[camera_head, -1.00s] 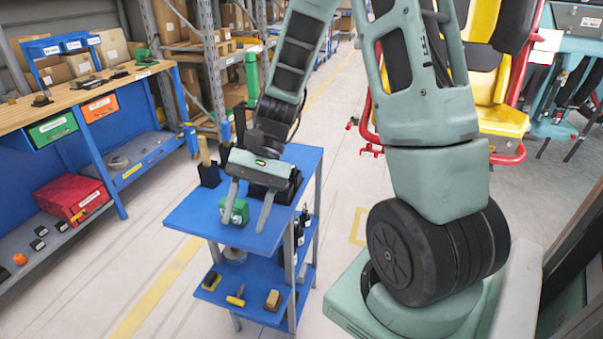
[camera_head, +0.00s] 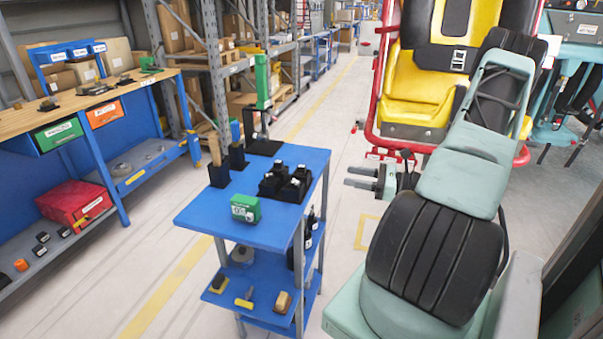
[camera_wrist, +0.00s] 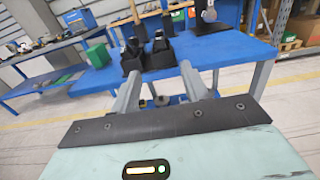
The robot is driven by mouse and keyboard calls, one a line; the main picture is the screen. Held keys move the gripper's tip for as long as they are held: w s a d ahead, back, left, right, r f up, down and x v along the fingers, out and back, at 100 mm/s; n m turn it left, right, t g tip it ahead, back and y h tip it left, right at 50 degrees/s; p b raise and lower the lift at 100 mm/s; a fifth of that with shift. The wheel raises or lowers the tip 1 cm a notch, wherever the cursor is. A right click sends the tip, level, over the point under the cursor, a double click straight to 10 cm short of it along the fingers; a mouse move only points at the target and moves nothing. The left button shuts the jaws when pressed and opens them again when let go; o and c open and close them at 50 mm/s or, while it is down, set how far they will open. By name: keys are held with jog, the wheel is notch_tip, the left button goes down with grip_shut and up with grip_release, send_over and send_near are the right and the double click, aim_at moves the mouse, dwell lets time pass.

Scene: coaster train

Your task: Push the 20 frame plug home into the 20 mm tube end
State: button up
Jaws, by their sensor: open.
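I cannot make out the 20 frame plug or the 20 mm tube end for certain. A black holder block (camera_head: 285,184) with small upright pale-topped pieces stands on the blue cart top (camera_head: 215,212); it also shows in the wrist view (camera_wrist: 146,56). A small green labelled box (camera_head: 245,208) sits near the cart's front edge. My gripper (camera_head: 347,176) is open and empty, to the right of the cart and clear of it. In the wrist view its two fingers (camera_wrist: 162,90) spread apart, with the cart beyond them.
Tools stand in black holders (camera_head: 219,174) at the cart's left, and a green post (camera_head: 262,80) rises at its far edge. A yellow seat in a red frame (camera_head: 418,90) stands behind my arm. A workbench (camera_head: 85,92) is at left. Floor between is clear.

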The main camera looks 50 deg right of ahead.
aim_at(302, 166)
jog(key=p+x, duration=0.2)
jog(key=x, duration=1.3)
jog(key=shift+w+a+r, duration=0.1)
jog(key=shift+w+a, duration=0.05)
jog(key=shift+w, duration=0.1)
grip_shut()
